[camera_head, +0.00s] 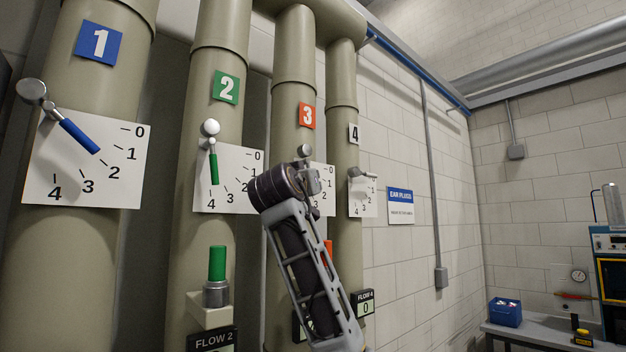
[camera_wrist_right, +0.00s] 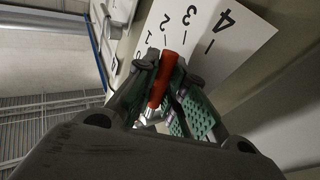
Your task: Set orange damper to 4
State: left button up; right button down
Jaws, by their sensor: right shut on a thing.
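The orange damper is on the pipe with the orange 3 sign (camera_head: 307,116). Its white dial plate (camera_head: 325,184) is largely hidden behind my right gripper (camera_head: 311,181) in the head view; the grey pivot knob (camera_head: 304,150) shows just above. In the right wrist view, my right gripper (camera_wrist_right: 166,76) is shut on the orange handle (camera_wrist_right: 161,84), with a finger on each side. The dial plate (camera_wrist_right: 237,48) there shows 1 to 4 tilted. The handle's free end lies near the 1 and 2 marks; the exact reading is unclear. My left gripper is out of view.
Close neighbours are the blue handle (camera_head: 79,135), the green handle (camera_head: 214,168) and damper 4's dial (camera_head: 363,198). A green cylinder (camera_head: 217,263) stands on a bracket at lower left. A bench (camera_head: 540,334) with a blue box (camera_head: 505,312) is far right.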

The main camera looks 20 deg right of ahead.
jog(key=shift+a+m+g, duration=0.25)
jog(key=shift+m+g, duration=0.15)
jog(key=shift+s+p, duration=0.1)
jog(key=shift+p, duration=0.2)
jog(key=c, duration=1.7)
grip_release()
jog(key=shift+c, duration=0.2)
jog(key=shift+a, duration=0.1)
jog(key=v, duration=1.2)
jog(key=shift+r, duration=0.1)
